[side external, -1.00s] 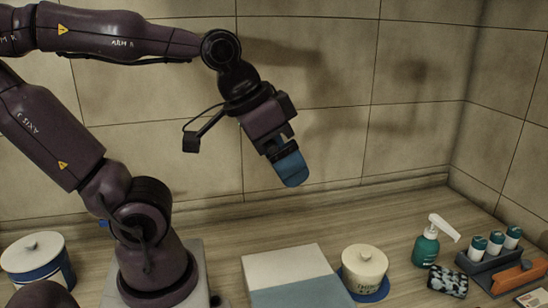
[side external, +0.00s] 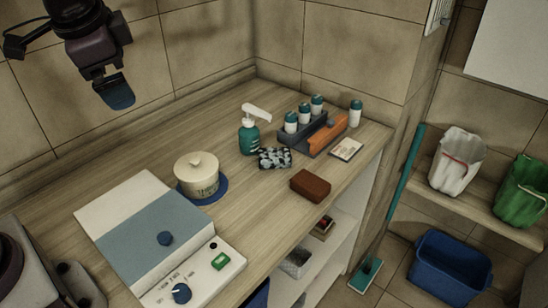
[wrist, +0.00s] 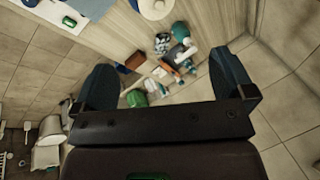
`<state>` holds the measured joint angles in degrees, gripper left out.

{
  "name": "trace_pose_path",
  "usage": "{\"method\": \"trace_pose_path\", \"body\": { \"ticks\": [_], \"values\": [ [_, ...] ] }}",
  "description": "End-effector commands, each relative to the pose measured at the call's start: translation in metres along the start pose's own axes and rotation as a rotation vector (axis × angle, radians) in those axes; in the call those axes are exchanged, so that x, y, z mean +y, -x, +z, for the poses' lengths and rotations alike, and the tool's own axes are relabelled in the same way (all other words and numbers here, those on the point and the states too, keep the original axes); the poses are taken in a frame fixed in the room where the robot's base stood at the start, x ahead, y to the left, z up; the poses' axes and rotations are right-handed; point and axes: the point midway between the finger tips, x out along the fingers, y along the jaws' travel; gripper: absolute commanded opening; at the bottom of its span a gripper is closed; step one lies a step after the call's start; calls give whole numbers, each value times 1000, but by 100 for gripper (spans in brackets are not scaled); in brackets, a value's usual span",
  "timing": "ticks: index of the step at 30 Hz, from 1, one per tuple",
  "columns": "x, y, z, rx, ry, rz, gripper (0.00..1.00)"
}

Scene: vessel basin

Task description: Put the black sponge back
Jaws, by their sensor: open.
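The likely black sponge (side external: 275,158), a black block with pale speckles, lies on the worktop beside the green pump bottle (side external: 249,135). It also shows in the wrist view (wrist: 162,42). My gripper (side external: 117,96) hangs in the air at the upper left, well above the worktop and far from the sponge. In the wrist view my two blue fingers (wrist: 165,85) are wide apart with nothing between them.
A brown block (side external: 310,186) and a small card (side external: 346,149) lie near the front edge. A lidded cream pot (side external: 197,177) stands on a blue mat, near a white-and-blue appliance (side external: 160,235). A single bottle (side external: 355,112) stands behind the card. A blue bin (side external: 450,268) is on the floor.

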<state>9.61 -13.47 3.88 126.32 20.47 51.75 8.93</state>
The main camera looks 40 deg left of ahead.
Motion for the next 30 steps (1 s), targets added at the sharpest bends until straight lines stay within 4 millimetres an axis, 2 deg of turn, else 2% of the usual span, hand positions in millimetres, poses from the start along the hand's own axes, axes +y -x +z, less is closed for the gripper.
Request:
{"method": "trace_pose_path", "body": {
  "ticks": [1, 6, 13, 18, 24, 27, 30],
  "values": [
    [-2, -14, -16, -40, -87, -26, 100],
    [-10, -59, -64, -153, -386, -137, 100],
    [3, -133, -127, -301, -823, -301, 100],
    [32, -194, -166, -405, -1169, -434, 100],
    [78, -262, -198, -509, -1559, -596, 100],
    [98, -286, -205, -544, -1701, -659, 100],
    [112, -301, -208, -564, -1793, -700, 100]
  ]
}}
